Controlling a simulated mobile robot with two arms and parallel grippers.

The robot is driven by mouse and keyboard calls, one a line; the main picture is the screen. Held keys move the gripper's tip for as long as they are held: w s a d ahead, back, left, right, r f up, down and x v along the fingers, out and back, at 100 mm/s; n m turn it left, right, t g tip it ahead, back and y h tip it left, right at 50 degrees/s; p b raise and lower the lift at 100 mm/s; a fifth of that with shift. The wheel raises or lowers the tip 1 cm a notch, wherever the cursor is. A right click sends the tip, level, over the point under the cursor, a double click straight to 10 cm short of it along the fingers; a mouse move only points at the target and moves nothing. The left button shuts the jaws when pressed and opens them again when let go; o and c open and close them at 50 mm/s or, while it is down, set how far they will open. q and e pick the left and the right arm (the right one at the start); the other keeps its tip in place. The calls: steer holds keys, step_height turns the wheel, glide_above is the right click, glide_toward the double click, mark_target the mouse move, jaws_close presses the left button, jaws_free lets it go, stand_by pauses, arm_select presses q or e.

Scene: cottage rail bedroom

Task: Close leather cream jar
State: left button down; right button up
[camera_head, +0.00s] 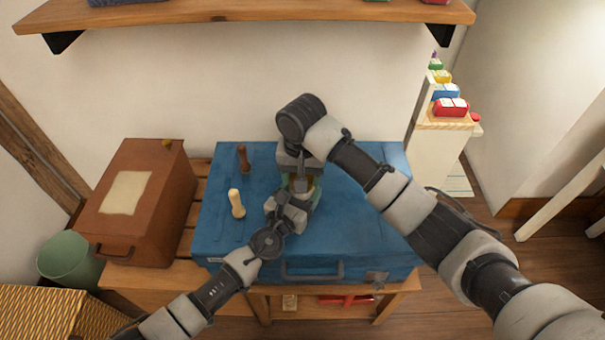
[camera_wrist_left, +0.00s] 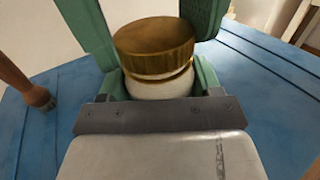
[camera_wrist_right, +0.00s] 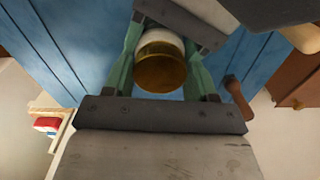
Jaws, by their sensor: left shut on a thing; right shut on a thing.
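The leather cream jar (camera_wrist_left: 160,88) has a white body and a ribbed brass lid (camera_wrist_left: 155,42). It is above the blue case in the head view, mostly hidden by my grippers. My left gripper (camera_head: 298,197) is shut around the white body, with green fingers on both sides. My right gripper (camera_wrist_right: 160,68) comes from above and is shut on the brass lid. A thin brass band shows under the lid in the left wrist view. I cannot tell whether the lid is screwed tight.
The blue case (camera_head: 225,235) lies on a wooden slatted bench (camera_head: 140,278). A dark wooden tool (camera_head: 243,158) and a pale wooden-handled tool (camera_head: 236,203) stand on its left part. A brown box (camera_head: 165,215) is at left. A wooden shelf (camera_head: 250,14) hangs above.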

steer(key=m, duration=0.7)
steer(key=shift+a+m, duration=0.2)
steer(key=shift+m, duration=0.1)
steer(key=m, duration=0.8)
steer(key=shift+w+d, duration=0.1)
steer(key=shift+w, duration=0.05)
steer(key=o, duration=0.9)
steer(key=shift+w+r, duration=0.2)
steer(key=shift+r, duration=1.75)
steer(key=shift+s+r, duration=0.2)
steer(key=shift+r, duration=0.1)
